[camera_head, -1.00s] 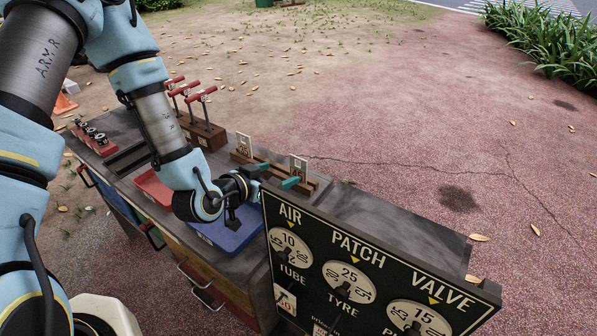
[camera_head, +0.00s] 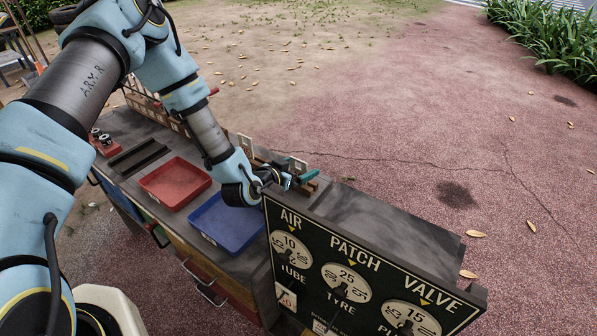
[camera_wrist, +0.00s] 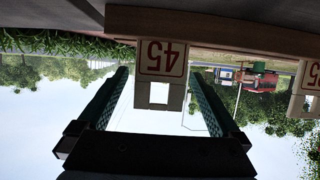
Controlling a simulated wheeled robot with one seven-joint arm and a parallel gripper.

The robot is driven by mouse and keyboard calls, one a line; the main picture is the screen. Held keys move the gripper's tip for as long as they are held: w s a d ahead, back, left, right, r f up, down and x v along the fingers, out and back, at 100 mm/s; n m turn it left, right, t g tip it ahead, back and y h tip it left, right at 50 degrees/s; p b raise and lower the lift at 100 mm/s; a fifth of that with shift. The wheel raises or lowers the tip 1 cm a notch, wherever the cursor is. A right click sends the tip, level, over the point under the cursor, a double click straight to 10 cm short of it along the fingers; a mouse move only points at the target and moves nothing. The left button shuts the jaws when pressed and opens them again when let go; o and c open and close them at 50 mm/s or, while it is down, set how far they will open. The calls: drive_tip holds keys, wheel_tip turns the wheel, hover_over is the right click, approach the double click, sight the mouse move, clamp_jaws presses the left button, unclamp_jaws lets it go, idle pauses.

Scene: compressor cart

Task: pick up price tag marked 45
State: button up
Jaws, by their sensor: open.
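The price tag marked 45 (camera_wrist: 162,60) is a pale plate with red digits and a square opening, upside down in the wrist view. It stands in a dark wooden rack (camera_wrist: 230,35). My gripper (camera_wrist: 158,76) is open, with one teal finger on each side of this tag and gaps between. In the head view my gripper (camera_head: 304,171) is at the right end of the rack, around the tag (camera_head: 298,166), which it partly hides. A second tag (camera_wrist: 308,80) is cut off at the right edge of the wrist view; another tag (camera_head: 245,143) stands left in the head view.
A black AIR PATCH VALVE board (camera_head: 350,275) stands upright just in front of my gripper. A blue tray (camera_head: 226,224) and a red tray (camera_head: 175,183) lie on the cart top (camera_head: 150,220). The cart top behind the board looks clear.

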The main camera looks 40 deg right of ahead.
drive_tip(key=c, duration=1.3)
